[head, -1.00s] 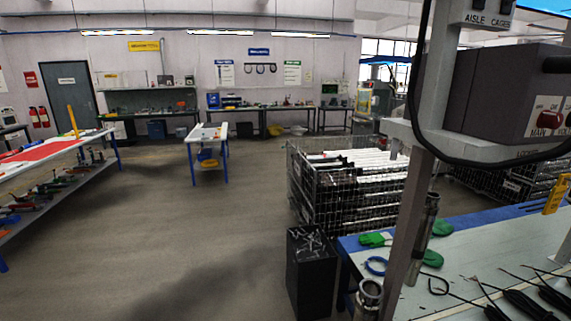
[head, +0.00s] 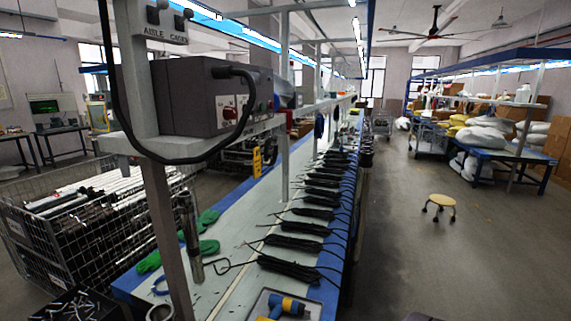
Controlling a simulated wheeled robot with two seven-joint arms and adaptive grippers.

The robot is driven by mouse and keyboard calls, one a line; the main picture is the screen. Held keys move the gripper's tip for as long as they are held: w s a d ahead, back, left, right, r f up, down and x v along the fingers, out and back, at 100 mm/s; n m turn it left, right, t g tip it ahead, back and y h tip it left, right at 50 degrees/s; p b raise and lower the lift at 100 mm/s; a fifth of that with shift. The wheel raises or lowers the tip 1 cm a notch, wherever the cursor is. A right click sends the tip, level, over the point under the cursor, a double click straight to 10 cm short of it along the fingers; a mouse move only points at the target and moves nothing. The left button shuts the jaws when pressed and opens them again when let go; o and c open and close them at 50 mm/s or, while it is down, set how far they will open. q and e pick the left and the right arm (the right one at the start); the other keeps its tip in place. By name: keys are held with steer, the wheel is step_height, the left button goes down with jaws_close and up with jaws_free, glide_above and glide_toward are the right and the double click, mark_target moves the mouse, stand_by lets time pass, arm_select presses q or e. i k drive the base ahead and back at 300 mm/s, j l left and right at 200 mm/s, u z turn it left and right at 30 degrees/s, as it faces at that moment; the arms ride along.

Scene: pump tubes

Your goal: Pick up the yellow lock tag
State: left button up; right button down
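A small upright yellow piece (head: 257,162), which looks like the yellow lock tag, shows at the left edge of the long workbench (head: 232,258), beyond the grey control box. It is small in the head view, and I cannot tell how it is fixed or what it rests on. Neither of my grippers can be made out in the head view.
A grey post (head: 165,225) carries the control box (head: 205,95) over the bench. Black cable bundles (head: 290,268), green gloves (head: 208,248) and a yellow-blue drill (head: 285,305) lie on the bench. A wire cage (head: 95,235) stands left. A yellow stool (head: 439,201) stands on open floor.

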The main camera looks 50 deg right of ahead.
mark_target(256, 159)
steer(key=z, duration=1.35)
steer(key=i+j+u, duration=0.3)
steer(key=k+l, duration=0.1)
